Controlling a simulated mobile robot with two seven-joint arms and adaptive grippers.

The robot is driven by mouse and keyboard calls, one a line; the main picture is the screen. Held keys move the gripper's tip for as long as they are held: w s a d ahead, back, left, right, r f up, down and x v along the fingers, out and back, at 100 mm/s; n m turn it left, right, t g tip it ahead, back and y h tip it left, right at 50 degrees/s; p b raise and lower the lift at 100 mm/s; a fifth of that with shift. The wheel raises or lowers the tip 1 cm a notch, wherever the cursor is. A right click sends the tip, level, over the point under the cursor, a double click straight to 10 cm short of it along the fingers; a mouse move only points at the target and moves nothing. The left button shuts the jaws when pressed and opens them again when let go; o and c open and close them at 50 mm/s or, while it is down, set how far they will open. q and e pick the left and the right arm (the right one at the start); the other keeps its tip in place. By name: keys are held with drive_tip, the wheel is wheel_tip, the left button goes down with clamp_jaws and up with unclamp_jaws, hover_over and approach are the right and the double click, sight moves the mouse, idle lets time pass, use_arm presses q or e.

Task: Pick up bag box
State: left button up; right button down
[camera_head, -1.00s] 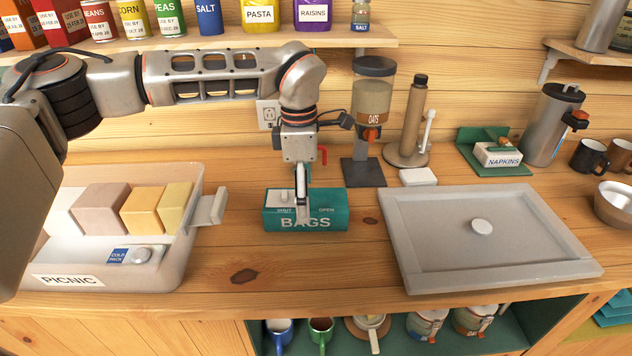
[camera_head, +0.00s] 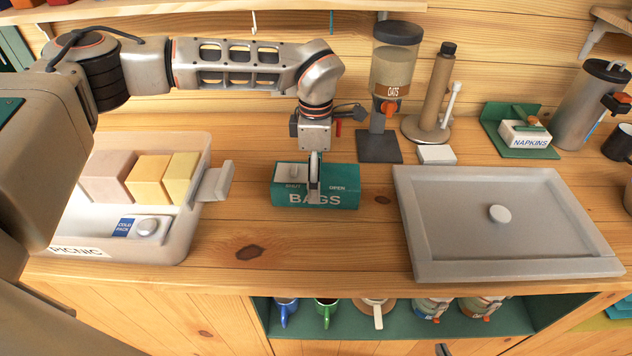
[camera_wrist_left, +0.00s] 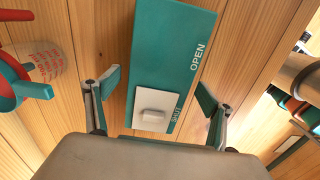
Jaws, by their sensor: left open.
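The bag box (camera_head: 335,195) is a teal box lettered BAGS, lying on the wooden counter in the middle of the head view. A white sliding plate with a knob sits at its SHUT end; the word OPEN is at the other end. My left gripper (camera_head: 315,190) points down over the box and partly hides its middle. In the left wrist view, the box (camera_wrist_left: 180,55) lies between the two spread fingers of my left gripper (camera_wrist_left: 157,97), with a gap on each side. I do not see my right gripper.
A picnic tray (camera_head: 178,245) with block-shaped food stands left of the box. A grey lidded tray (camera_head: 450,240) is on the right. An oats dispenser (camera_head: 392,75) and a paper-towel stand (camera_head: 436,100) stand behind. The counter in front of the box is clear.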

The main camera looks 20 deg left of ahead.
use_arm(q)
drive_tip(key=shift+f, duration=0.25)
drive_tip(key=c, duration=1.5)
drive_tip(key=shift+r, duration=0.15)
wheel_tip(320, 180, up, 20)
drive_tip(key=b, duration=0.1)
